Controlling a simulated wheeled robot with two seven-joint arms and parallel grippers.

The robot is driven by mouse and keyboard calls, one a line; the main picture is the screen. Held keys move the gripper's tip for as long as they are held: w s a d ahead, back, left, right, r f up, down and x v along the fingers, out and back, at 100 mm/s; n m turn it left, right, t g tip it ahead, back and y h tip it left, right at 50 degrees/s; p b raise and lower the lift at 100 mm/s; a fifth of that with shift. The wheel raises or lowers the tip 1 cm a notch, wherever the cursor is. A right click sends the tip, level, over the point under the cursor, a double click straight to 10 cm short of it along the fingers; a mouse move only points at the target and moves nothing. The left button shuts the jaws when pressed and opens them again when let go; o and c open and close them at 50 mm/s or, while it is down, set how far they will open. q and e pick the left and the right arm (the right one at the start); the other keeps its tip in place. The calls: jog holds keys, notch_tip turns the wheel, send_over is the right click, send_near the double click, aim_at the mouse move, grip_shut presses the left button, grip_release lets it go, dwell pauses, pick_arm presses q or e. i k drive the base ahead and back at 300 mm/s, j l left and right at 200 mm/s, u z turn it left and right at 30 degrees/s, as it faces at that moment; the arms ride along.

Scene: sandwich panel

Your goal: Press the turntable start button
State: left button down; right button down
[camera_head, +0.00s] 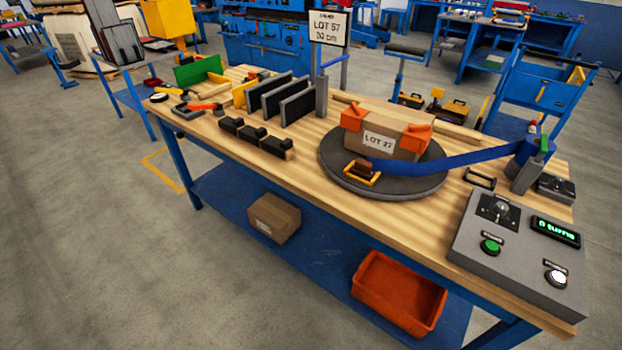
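A grey control box (520,250) stands at the right front end of the wooden workbench. It has a green button (490,247) at left, a white button (556,279) at right, a knob or lever (501,208) and a display (556,231) with green text that seems to read "0 turns". The button labels are too small to read. The round dark turntable (340,178) is left of the box. A blue strap (470,158) runs from the block to the right. Neither gripper is in view.
The bench top (300,185) also carries dark upright panels (283,98), black blocks (255,137) and hand tools at left. A lower shelf (325,260) holds a cardboard box (274,218) and an orange bin (398,292). The floor in front is clear.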

aim_at(491, 245)
jog(key=z, duration=0.4)
jog(key=l+z, duration=0.2)
jog(key=z, duration=0.2)
jog(key=k+l+z, duration=0.1)
jog(key=z, duration=0.35)
